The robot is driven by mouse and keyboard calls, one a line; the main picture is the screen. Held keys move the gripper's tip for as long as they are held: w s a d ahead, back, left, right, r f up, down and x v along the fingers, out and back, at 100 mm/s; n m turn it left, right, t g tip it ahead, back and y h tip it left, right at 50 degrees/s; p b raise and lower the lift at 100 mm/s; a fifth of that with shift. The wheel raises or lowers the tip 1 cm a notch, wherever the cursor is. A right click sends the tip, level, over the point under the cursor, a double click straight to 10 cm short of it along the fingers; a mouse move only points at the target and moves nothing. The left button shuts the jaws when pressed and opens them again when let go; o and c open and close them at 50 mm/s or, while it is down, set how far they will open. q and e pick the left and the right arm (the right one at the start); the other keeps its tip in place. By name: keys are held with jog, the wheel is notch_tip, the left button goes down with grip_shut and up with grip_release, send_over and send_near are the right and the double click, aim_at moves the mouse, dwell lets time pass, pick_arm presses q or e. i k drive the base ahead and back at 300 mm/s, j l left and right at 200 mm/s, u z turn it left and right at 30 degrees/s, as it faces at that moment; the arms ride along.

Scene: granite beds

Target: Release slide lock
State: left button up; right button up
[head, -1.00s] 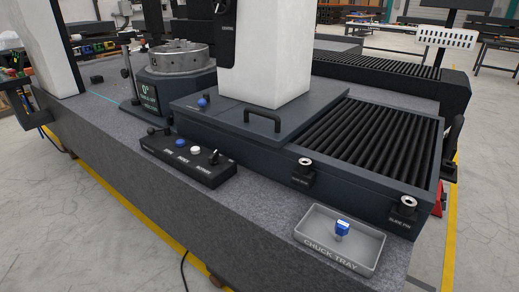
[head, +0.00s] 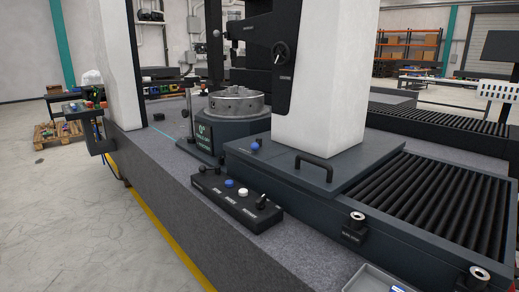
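No gripper of mine is in this view. A dark slide carriage (head: 305,172) with a black bar handle (head: 315,166) sits on the granite bed at the foot of a white column. A small blue knob (head: 254,146) stands on the carriage's left part. A black block with a silver round socket (head: 356,226) is fixed to the near side of the slide housing; its label is too small to read surely. I cannot tell which one is the slide lock.
A black control box (head: 236,200) with blue and white buttons and a lever stands on the granite bed (head: 290,245). A round chuck (head: 236,103) sits on a rotary table behind it. The white column (head: 322,80) rises from the carriage. A grey tray (head: 372,280) shows partly below.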

aim_at(254, 146)
jog(key=i+j+u, duration=0.4)
jog(key=i+u, duration=0.4)
jog(key=i, duration=0.25)
